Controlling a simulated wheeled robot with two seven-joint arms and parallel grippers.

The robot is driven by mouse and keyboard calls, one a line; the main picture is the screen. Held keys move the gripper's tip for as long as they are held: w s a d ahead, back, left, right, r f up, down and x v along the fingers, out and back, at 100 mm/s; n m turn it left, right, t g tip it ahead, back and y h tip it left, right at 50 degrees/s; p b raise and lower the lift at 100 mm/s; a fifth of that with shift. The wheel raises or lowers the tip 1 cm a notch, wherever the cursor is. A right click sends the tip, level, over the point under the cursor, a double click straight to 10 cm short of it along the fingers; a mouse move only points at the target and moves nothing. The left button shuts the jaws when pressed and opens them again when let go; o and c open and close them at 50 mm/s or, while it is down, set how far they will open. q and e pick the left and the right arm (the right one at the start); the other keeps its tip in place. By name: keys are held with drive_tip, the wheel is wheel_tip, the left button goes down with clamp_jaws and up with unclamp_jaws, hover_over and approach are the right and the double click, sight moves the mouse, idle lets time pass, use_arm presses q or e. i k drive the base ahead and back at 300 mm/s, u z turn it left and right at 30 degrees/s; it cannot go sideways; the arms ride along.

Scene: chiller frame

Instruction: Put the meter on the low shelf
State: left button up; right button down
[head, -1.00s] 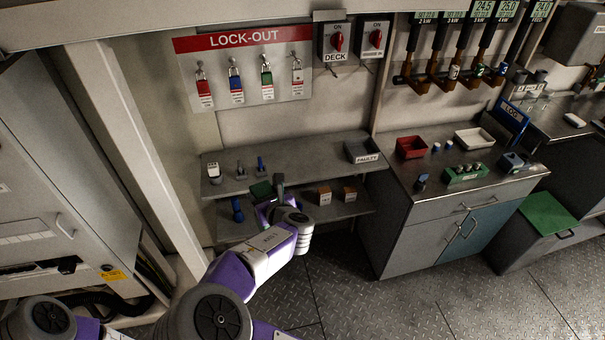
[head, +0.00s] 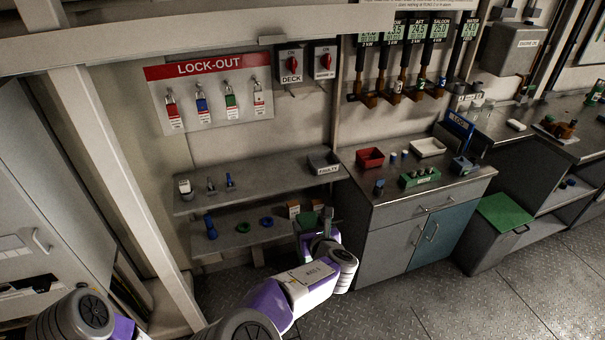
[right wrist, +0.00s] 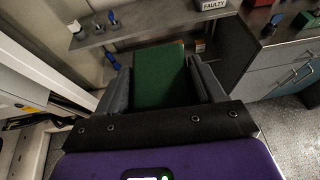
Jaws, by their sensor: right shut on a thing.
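My right gripper (head: 316,224) is shut on a green box-shaped thing (head: 308,219), which also shows between both fingers in the right wrist view (right wrist: 160,76). It may be the meter; no dial or display shows on it. The low shelf (head: 228,241) is the lower grey board below the upper shelf (head: 265,175). The gripper is at the low shelf's right end, in front of its small orange-brown boxes (head: 293,208); I cannot tell whether the green thing touches the shelf. My left gripper is out of view.
A blue tool (head: 211,228), a green ring (head: 242,228) and a blue ring (head: 266,222) lie on the low shelf. A white-faced device (head: 184,187) and blue-handled tools stand above. The FAULTY bin (head: 324,163) is at the upper shelf's right end, beside the cabinet (head: 415,240).

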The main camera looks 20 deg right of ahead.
sight(229, 232)
drive_tip(key=z, duration=1.25)
drive_tip(key=i, duration=1.2)
drive_tip(key=u, duration=2.4)
drive_tip(key=i, duration=0.5)
